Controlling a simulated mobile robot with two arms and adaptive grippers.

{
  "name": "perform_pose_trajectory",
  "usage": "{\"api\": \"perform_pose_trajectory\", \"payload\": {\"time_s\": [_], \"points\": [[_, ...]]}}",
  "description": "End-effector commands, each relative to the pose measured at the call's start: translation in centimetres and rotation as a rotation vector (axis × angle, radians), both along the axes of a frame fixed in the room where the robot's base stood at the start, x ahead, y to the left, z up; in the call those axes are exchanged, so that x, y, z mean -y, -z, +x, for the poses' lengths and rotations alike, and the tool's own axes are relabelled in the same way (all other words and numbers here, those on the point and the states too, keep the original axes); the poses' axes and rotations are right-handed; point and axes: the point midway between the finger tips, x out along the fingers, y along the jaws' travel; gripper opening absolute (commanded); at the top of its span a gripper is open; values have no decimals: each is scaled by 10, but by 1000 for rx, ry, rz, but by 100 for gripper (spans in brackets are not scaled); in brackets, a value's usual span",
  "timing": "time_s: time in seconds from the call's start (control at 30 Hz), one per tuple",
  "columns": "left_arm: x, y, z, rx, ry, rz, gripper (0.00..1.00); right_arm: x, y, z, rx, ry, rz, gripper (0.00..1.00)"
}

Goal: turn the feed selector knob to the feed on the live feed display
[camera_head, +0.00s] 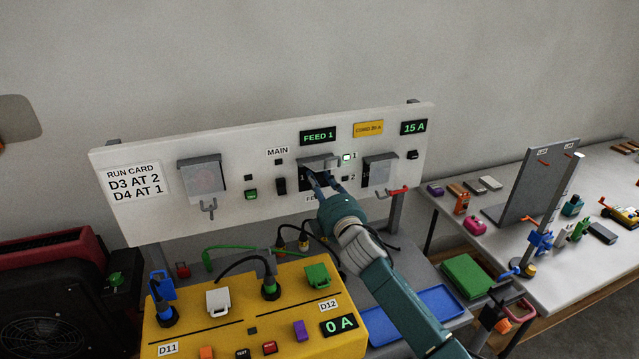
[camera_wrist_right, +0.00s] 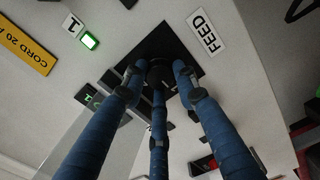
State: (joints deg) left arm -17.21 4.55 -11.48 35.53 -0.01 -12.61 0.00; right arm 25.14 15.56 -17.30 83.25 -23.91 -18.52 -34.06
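The live feed display (camera_head: 318,135) reads FEED 1 in green on the white panel. The feed selector knob (camera_wrist_right: 158,72) is dark and sits on a black square plate beside a FEED label (camera_wrist_right: 207,31). In the head view my right gripper mostly hides it. My right gripper (camera_head: 318,177) is at the panel, its three blue fingers (camera_wrist_right: 157,72) spread around the knob with small gaps visible. The lamp beside the 1 (camera_head: 346,157) is lit green; the lamp beside the 2 (camera_head: 345,179) looks dark. The knob's pointing direction is hidden. My left gripper is not in view.
A MAIN switch (camera_head: 281,186) is close by on the left. A red-handled lever (camera_head: 394,192) is at right. The yellow unit (camera_head: 215,333) with plugs and cables stands below the panel, beside a blue tray (camera_head: 440,304).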

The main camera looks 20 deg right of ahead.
Motion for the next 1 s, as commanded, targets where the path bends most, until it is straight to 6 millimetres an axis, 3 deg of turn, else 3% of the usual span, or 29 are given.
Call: {"api": "perform_pose_trajectory", "payload": {"time_s": [0.03, 0.1, 0.37, 0.53, 1.0], "points": [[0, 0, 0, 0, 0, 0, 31, 0, 0, 0, -1, 0, -2, 37], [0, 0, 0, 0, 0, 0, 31, 0, 0, 0, -1, 0, -2, 48], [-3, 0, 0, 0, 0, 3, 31, 0, 0, 0, 0, 0, 0, 48], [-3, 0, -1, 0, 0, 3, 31, 1, 1, -11, 0, 0, -1, 48], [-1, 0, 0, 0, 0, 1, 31, 3, 2, -101, -2, -1, -1, 48]]}}
